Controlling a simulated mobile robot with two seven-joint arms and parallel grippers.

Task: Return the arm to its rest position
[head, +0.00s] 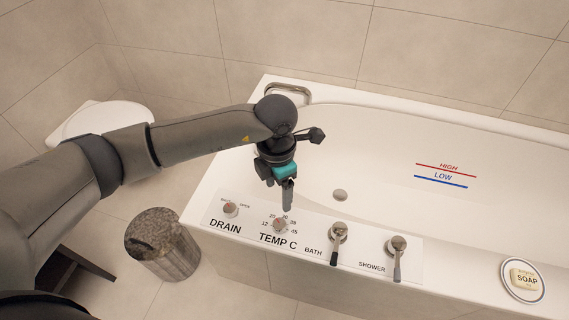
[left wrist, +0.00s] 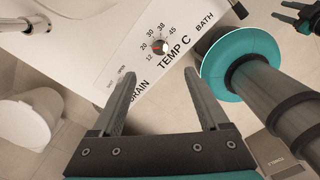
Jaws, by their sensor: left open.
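My left gripper (head: 287,194) hangs over the bathtub's control panel in the head view, fingers pointing down just above the TEMP C dial (head: 280,225). In the left wrist view my left gripper (left wrist: 156,76) has its two fingers spread wide with nothing between them. The TEMP C dial (left wrist: 158,47) lies beyond the fingertips, with a small red mark at its centre. My right gripper (left wrist: 302,17) shows small at the top right of the left wrist view, too small to tell its opening; the head view does not show it.
The white bathtub (head: 440,130) fills the right side. Its panel carries the DRAIN knob (head: 230,210), BATH lever (head: 337,242) and SHOWER lever (head: 397,252). A soap dish (head: 537,292) with soap sits on the rim. A stone-like bin (head: 162,245) and a toilet (head: 98,118) stand left.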

